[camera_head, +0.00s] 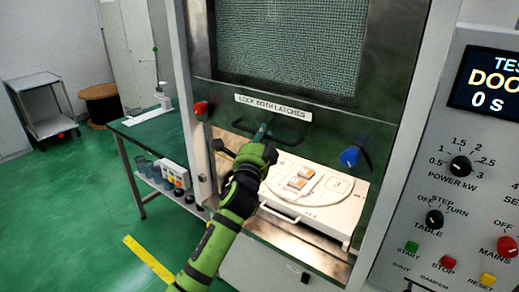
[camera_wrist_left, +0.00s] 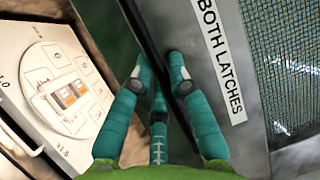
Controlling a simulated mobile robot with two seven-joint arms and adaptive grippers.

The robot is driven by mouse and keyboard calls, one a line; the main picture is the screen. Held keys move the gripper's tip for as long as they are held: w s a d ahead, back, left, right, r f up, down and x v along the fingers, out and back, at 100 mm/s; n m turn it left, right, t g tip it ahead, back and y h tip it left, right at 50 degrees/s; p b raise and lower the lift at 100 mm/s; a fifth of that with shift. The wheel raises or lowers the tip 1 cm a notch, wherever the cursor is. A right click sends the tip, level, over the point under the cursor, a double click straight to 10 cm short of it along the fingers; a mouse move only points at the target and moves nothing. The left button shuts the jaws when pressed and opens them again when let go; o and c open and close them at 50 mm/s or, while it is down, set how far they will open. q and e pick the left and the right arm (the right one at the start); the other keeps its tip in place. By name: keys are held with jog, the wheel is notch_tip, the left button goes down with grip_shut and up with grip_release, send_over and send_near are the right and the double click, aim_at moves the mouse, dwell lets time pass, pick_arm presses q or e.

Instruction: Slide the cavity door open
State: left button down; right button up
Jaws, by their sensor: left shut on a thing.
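The cavity door (camera_head: 228,88) has a mesh window (camera_head: 290,45) and a label reading LOCK BOTH LATCHES (camera_head: 272,107). Its dark bar handle (camera_head: 292,145) is below the label. My left gripper (camera_head: 262,133) is shut on the handle; in the left wrist view its teal fingers (camera_wrist_left: 160,66) are on both sides of the dark bar. The red latch (camera_head: 201,109) is at the left and the blue latch (camera_head: 349,156) at the right. The door stands raised, with the lit cavity showing below it. My right gripper is not in view.
A pale tray (camera_head: 335,213) with a round plate and small orange-and-white pieces sits in the opening below the handle. The control panel (camera_head: 475,190) is at the right. A green-topped bench (camera_head: 150,130) stands at the left, with open floor in front.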

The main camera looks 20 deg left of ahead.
pick_arm(q)
notch_tip(320, 180, up, 8)
jog(key=p, duration=0.5)
jog(key=shift+r, duration=0.15)
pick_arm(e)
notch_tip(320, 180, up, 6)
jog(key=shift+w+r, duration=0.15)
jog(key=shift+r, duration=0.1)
pick_arm(q)
jog(key=c, duration=1.4)
grip_release()
jog(key=shift+s, duration=0.1)
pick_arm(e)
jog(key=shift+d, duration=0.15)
pick_arm(q)
jog(key=s, duration=0.4)
jog(key=s+f, duration=0.1)
jog(key=s, duration=0.2)
jog(key=s+f, duration=0.1)
jog(key=s, duration=0.3)
jog(key=shift+s+d+f, duration=0.15)
jog(key=shift+s+d, duration=0.2)
